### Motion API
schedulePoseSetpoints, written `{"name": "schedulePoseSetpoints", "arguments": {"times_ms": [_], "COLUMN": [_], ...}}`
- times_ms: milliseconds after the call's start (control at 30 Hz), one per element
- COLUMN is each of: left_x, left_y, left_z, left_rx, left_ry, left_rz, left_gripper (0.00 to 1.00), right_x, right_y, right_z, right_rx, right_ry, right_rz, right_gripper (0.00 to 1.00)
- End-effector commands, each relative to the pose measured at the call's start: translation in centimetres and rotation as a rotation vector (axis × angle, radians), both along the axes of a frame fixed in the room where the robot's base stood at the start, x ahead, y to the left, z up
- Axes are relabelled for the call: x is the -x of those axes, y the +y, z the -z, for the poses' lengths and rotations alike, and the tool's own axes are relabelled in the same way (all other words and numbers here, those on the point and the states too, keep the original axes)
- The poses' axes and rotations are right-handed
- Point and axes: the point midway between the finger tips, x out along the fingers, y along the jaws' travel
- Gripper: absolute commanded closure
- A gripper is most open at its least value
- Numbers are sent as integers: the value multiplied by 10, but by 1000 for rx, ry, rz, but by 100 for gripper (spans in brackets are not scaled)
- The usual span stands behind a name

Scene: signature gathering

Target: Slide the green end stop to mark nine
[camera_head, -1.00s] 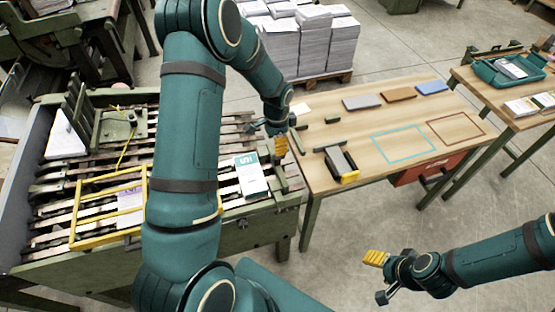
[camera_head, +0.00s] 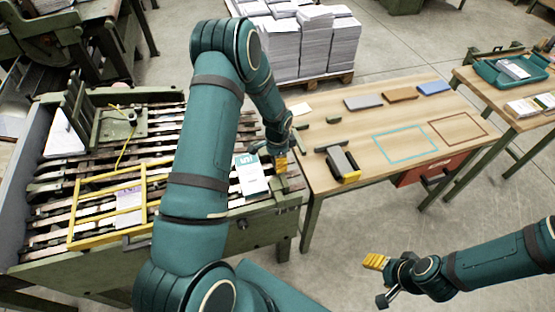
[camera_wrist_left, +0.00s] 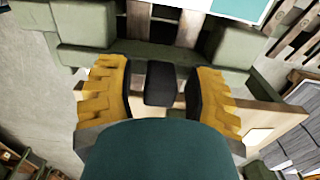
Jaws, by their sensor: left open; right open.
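The green end stop (camera_head: 291,184) appears to be the green piece at the right end of the slatted gathering machine, partly hidden by my left gripper. In the left wrist view, a green crossbar (camera_wrist_left: 120,55) with blocks at its ends lies just ahead of the fingers. A dark block (camera_wrist_left: 160,83) shows between the yellow fingers, apart from both. My left gripper (camera_head: 281,163) is open, over the machine's right end; it also shows in the left wrist view (camera_wrist_left: 160,90). No mark numbers are readable. My right gripper (camera_head: 376,262) is open and empty over the floor.
A white and teal booklet (camera_head: 250,174) lies on the slats left of my left gripper. A yellow frame (camera_head: 108,177) lies further left. The wooden table (camera_head: 355,130) stands close on the right, with a yellow and black tool (camera_head: 343,163) near its edge.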

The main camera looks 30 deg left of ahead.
Motion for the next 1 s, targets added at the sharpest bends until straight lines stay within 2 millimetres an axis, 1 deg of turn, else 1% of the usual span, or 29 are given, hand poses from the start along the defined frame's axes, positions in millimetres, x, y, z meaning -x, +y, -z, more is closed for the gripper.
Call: {"name": "schedulePoseSetpoints", "arguments": {"times_ms": [33,67,100,133,433,467,733,833,1000], "left_x": [0,0,0,0,-2,-4,-42,-48,-49], "left_y": [0,0,0,0,-2,-4,-36,-42,-43], "left_z": [0,0,0,0,1,1,3,2,1], "left_rx": [0,0,0,0,0,1,0,1,2], "left_ry": [0,0,0,0,0,-1,-1,1,-1], "left_rz": [0,0,0,0,1,2,4,2,2], "left_gripper": [68,79,93,100,100,100,100,100,100], "right_x": [0,0,0,0,0,0,5,6,6], "right_y": [0,0,0,0,0,0,1,1,1], "right_z": [0,0,0,0,1,2,19,21,20], "right_rx": [0,0,0,0,0,0,-2,-3,-3], "right_ry": [0,0,0,0,0,0,11,14,14], "right_rz": [0,0,0,0,0,0,-9,-11,-11], "right_gripper": [43,43,43,43,43,43,43,43,43]}}
